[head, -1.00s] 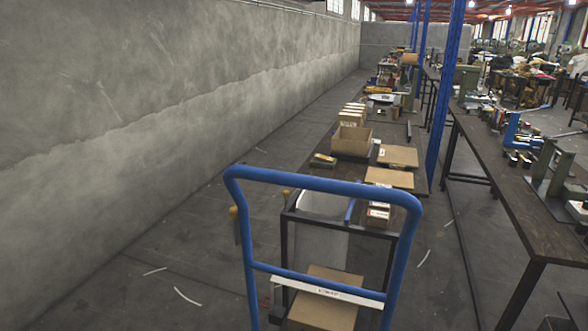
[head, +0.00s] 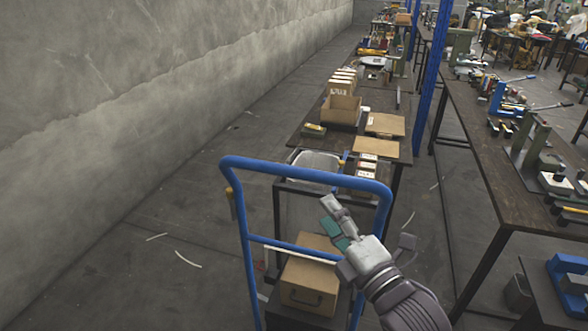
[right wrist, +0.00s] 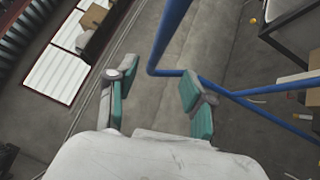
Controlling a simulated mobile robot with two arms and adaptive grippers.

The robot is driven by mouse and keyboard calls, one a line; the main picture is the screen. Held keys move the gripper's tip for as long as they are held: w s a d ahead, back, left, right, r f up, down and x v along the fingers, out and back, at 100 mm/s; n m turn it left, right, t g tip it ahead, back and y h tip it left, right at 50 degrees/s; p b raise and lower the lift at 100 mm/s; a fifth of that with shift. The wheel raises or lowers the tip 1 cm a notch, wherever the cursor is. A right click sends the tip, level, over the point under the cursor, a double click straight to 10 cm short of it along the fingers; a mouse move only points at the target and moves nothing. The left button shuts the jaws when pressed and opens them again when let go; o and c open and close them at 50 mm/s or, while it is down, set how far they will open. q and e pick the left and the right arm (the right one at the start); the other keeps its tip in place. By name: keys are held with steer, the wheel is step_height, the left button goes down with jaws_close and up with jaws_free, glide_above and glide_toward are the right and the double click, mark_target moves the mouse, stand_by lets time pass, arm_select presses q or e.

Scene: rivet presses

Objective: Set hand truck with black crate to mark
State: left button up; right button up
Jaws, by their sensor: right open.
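The hand truck's blue tubular handle (head: 300,172) stands upright in front of me in the head view. A tan box (head: 305,283) sits low behind its bars. My left gripper is not in view.
A dark bench (head: 307,138) with an open carton (head: 341,111) stands beyond the truck. Another workbench (head: 490,150) with presses is at right. A concrete wall (head: 150,100) runs along the left, with clear floor (head: 185,225) beside the truck.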

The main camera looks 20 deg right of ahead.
mark_target(302, 178)
steer(key=p+x, duration=0.3)
steer(key=x, duration=0.8)
steer(key=shift+w+r+p, duration=0.1)
steer(key=shift+w+p, duration=0.05)
steer(key=shift+p, duration=0.2)
steer(key=shift+w+a, duration=0.15)
steer(key=shift+w, duration=0.45)
jaws_close()
